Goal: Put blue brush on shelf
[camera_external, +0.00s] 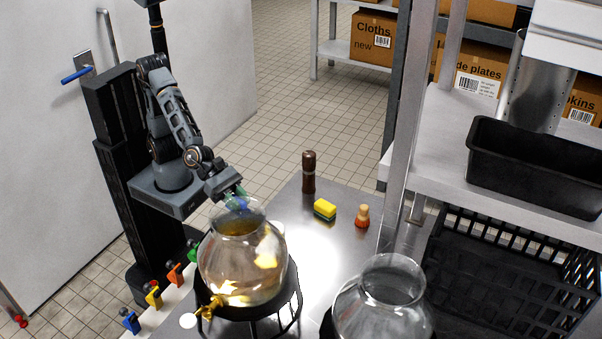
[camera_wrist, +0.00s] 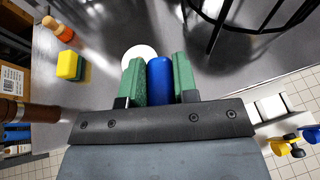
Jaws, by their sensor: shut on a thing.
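In the wrist view, my gripper (camera_wrist: 160,82) has its green-padded fingers closed on both sides of a blue cylindrical thing, the blue brush (camera_wrist: 160,80). Only its rounded blue part shows there; the rest is hidden. In the external view, my gripper (camera_external: 237,200) is just behind the top of the glass dispenser, and a bit of blue shows at its fingertips. The shelf (camera_external: 445,120) at the right is a metal surface with a black bin (camera_external: 545,190) on it.
The glass dispenser (camera_external: 240,265) with a gold tap stands on a black stand close to my gripper. A second glass jar (camera_external: 385,300) is at the front. A pepper mill (camera_external: 308,172), a yellow-green sponge (camera_external: 325,209) and an orange-based brush (camera_external: 362,216) stand on the steel table (camera_external: 290,200). A black crate (camera_external: 500,275) is below the shelf.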

